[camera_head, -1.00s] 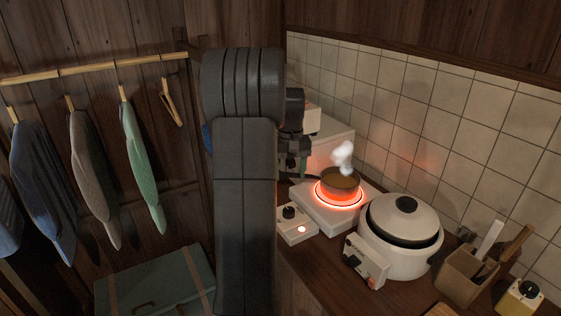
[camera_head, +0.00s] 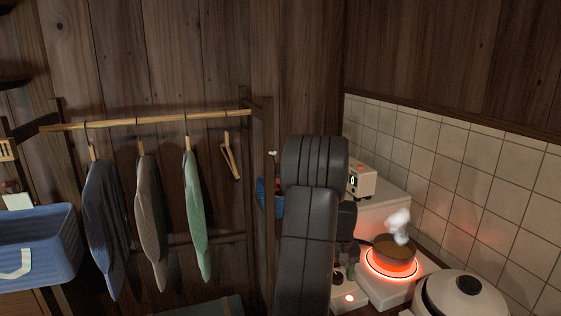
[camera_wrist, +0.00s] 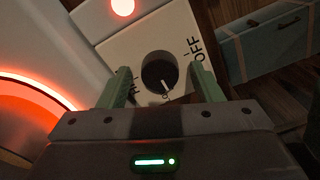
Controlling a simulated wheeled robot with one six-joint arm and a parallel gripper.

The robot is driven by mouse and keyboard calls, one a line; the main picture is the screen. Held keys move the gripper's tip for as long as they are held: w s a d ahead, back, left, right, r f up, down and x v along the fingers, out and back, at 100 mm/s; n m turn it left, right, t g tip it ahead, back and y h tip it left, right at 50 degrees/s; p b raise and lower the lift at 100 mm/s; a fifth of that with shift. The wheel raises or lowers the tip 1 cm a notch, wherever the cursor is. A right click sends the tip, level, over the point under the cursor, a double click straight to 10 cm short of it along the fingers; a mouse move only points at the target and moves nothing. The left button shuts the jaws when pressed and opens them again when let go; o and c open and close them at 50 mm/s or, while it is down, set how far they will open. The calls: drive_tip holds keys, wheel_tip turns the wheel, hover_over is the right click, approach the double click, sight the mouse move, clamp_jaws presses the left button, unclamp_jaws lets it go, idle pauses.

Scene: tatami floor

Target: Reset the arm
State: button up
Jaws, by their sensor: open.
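My gripper (camera_wrist: 160,82) is open, with its two green fingers on either side of a black knob (camera_wrist: 158,70) in the wrist view. There are gaps between the fingers and the knob, and nothing is held. The knob sits on a pale control box (camera_wrist: 122,47) with a lit red lamp and "OFF" lettering. In the head view, my dark arm (camera_head: 308,230) stands in front of the counter and hides most of the gripper. The control box also shows there, low beside the arm, with its lamp lit.
A hot plate (camera_head: 404,290) glows red under a steaming pan (camera_head: 393,248). A white rice cooker (camera_head: 450,305) stands at the lower right. Garments (camera_head: 150,215) hang from a wooden rail at left, and a blue basket (camera_head: 40,245) stands farther left. A tiled wall (camera_head: 470,195) bounds the counter.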

idle(0.3)
wheel_tip(320, 180, up, 14)
wheel_tip(320, 180, down, 13)
drive_tip(key=shift+f, duration=0.5)
drive_tip(key=m+p, duration=0.1)
drive_tip(key=m, duration=0.3)
drive_tip(key=shift+r+m, duration=0.1)
drive_tip(key=shift+m, duration=0.3)
drive_tip(key=m+p, duration=0.1)
drive_tip(key=m, duration=0.3)
drive_tip(key=shift+m, duration=0.3)
drive_tip(key=m+p, duration=0.1)
drive_tip(key=m, duration=0.3)
drive_tip(key=shift+m+p, duration=0.3)
drive_tip(key=shift+p, duration=0.05)
drive_tip(key=shift+m+p, duration=0.95)
drive_tip(key=shift+m, duration=1.35)
